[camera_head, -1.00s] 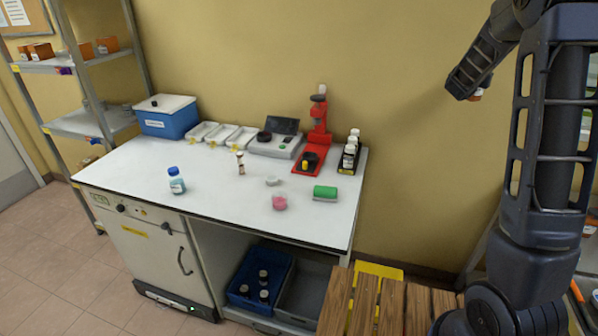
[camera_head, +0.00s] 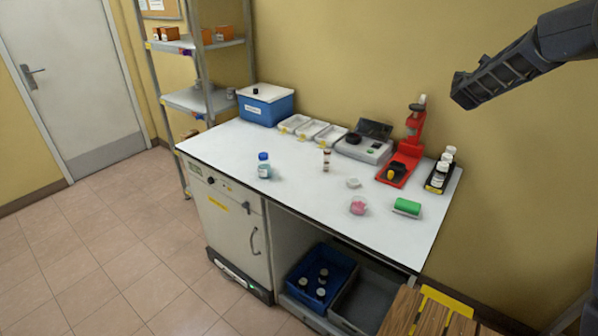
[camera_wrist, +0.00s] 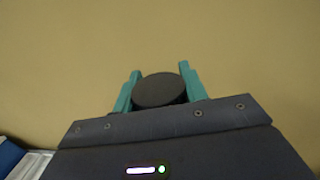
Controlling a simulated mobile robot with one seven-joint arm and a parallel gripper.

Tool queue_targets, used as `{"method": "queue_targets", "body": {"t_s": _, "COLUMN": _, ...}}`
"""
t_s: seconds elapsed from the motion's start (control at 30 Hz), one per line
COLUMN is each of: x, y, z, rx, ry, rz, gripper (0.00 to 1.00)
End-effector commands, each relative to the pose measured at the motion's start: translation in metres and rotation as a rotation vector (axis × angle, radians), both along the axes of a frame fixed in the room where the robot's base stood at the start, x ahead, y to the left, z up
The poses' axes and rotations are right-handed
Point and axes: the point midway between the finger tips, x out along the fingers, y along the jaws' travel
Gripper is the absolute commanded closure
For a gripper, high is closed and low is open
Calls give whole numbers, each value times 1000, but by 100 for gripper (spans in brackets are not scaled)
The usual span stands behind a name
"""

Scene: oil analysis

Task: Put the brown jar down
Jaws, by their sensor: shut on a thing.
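In the wrist view my gripper (camera_wrist: 160,70) has its two teal fingers on either side of a jar with a round dark lid (camera_wrist: 160,91). The jaws are shut on it. Only the lid shows, so the jar's body and its brown colour are hidden. Plain wall lies behind the jar. In the head view my arm is at the upper right, high in front of the wall, and neither the gripper fingers nor the jar can be made out there. The white worktop (camera_head: 308,190) stands below and to the left of the arm.
The worktop holds a blue box (camera_head: 266,104), white trays (camera_head: 311,130), a blue-capped bottle (camera_head: 264,168), a red stand (camera_head: 404,160), a black bottle rack (camera_head: 440,177), a pink-filled dish (camera_head: 358,205) and a green item (camera_head: 407,207). Its front middle is clear.

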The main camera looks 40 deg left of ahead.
Motion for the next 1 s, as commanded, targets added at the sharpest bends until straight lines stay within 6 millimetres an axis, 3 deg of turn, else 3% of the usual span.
{"method": "queue_targets", "body": {"t_s": 0.03, "x": -9, "y": 24, "z": 0, "rx": 1, "ry": -1, "rz": 32, "gripper": 86}}
{"method": "queue_targets", "body": {"t_s": 0.1, "x": -22, "y": 52, "z": 0, "rx": 1, "ry": -1, "rz": 71, "gripper": 86}}
{"method": "queue_targets", "body": {"t_s": 0.47, "x": -99, "y": 189, "z": -2, "rx": 4, "ry": 4, "rz": 266, "gripper": 86}}
{"method": "queue_targets", "body": {"t_s": 0.77, "x": -182, "y": 292, "z": -4, "rx": 5, "ry": 7, "rz": 427, "gripper": 86}}
{"method": "queue_targets", "body": {"t_s": 1.0, "x": -260, "y": 364, "z": -6, "rx": 7, "ry": 13, "rz": 555, "gripper": 86}}
